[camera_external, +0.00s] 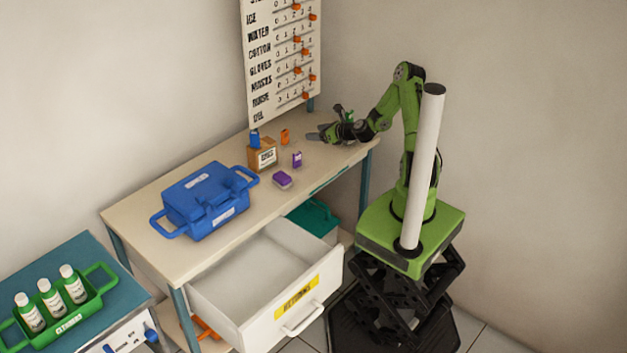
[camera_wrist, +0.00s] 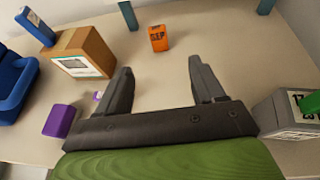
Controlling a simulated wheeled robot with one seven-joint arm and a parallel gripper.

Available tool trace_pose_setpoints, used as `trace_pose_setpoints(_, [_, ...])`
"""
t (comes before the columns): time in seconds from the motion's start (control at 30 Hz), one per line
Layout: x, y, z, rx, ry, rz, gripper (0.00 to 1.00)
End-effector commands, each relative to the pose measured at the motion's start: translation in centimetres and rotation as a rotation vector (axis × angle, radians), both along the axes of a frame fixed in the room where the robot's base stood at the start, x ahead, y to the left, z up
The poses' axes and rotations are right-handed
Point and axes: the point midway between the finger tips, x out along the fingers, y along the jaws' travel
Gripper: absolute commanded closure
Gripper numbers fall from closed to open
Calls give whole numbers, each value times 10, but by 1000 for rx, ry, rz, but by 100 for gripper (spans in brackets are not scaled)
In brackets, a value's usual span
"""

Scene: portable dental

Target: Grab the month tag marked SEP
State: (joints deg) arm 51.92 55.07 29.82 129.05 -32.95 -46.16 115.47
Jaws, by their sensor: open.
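The orange month tag marked SEP (camera_wrist: 158,38) stands on the table, beyond my fingertips and roughly between them in the wrist view. In the external view the orange tag (camera_external: 285,136) stands near the back of the table, right of the cardboard box. My gripper (camera_wrist: 162,80) is open, with nothing between its two dark fingers. In the external view my gripper (camera_external: 318,136) is low over the right end of the table, to the right of the tag and apart from it.
A cardboard box (camera_wrist: 83,55) with a blue tag (camera_wrist: 35,25) stands left of the orange tag. Purple tags (camera_external: 297,160) and a purple block (camera_external: 282,180) lie nearer the front. A grey block (camera_wrist: 283,115) is at the right. A blue case (camera_external: 205,200) sits left; a drawer (camera_external: 270,300) hangs open.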

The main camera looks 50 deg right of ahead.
Motion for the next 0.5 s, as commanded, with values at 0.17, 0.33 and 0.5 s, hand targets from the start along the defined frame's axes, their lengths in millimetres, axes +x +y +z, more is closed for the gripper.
trace_pose_setpoints(0.17, [42, 7, -16, -5, -3, 8, 32])
trace_pose_setpoints(0.33, [76, 10, -32, -6, -1, 8, 32])
trace_pose_setpoints(0.5, [94, 12, -39, -7, 0, 8, 32])
